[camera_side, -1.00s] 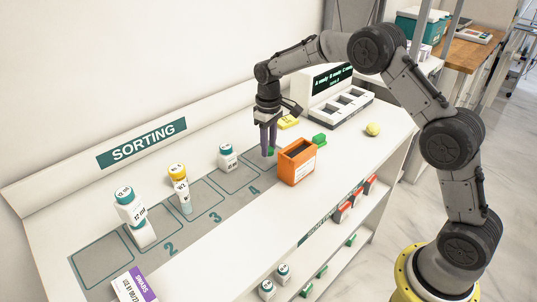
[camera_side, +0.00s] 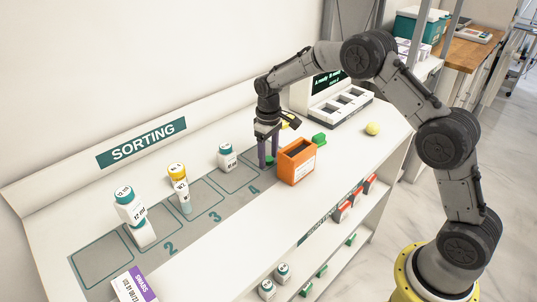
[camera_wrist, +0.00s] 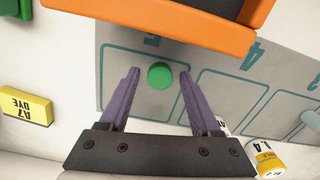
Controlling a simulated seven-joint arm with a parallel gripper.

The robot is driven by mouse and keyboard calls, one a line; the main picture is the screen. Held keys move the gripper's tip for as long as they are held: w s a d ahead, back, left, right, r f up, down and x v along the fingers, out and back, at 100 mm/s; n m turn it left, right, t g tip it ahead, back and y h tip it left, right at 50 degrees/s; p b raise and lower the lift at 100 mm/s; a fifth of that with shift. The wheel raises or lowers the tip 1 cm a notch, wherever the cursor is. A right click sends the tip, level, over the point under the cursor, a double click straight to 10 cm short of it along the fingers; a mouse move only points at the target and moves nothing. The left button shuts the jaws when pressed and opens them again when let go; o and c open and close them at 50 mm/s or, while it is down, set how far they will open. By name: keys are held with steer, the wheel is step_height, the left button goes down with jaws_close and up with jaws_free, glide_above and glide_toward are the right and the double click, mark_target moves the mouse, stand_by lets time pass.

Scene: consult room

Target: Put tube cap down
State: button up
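The green round tube cap (camera_wrist: 160,75) appears to lie on the grey mat in the outlined square numbered 5 in the wrist view. My gripper (camera_wrist: 158,73) is open, with one purple finger on either side of the cap and a gap on both sides. In the side view the cap (camera_side: 269,160) is small and low between the fingertips of my gripper (camera_side: 268,162), partly hidden by them. The orange box beside it hides part of the square.
An orange open box (camera_side: 296,168) stands close to the right of my gripper. A teal-capped bottle (camera_side: 227,157) and yellow-capped tube (camera_side: 179,188) stand to the left. A green block (camera_side: 319,140) and yellow DYE box (camera_wrist: 26,107) are nearby.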

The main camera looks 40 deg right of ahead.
mark_target(269, 159)
steer(key=shift+r, duration=0.1)
step_height(269, 159, up, 12)
steer(key=shift+r, duration=0.15)
stand_by(0.4)
steer(key=s+a+r+t, duration=0.1)
steer(key=s+r+t, duration=0.1)
steer(key=s+r, duration=0.55)
steer(key=s+a+r+t, duration=0.1)
steer(key=s+r, duration=0.3)
steer(key=s, duration=0.7)
steer(key=s+m+t, duration=0.1)
steer(key=s, duration=0.9)
steer(key=shift+a+f, duration=0.15)
steer(key=shift+a, duration=0.2)
steer(key=shift+m+t, duration=0.4)
steer(key=shift+t, duration=0.4)
steer(key=s+f, duration=0.1)
steer(key=s, duration=0.1)
steer(key=s+f, duration=0.1)
steer(key=s, duration=0.1)
steer(key=s+f, duration=0.1)
steer(key=s, duration=0.2)
steer(key=shift+a+f, duration=0.15)
steer(key=shift+f, duration=0.1)
steer(key=shift+c, duration=0.6)
steer(key=shift+s+f, duration=0.1)
steer(key=shift+f, duration=0.05)
steer(key=shift+c, duration=0.3)
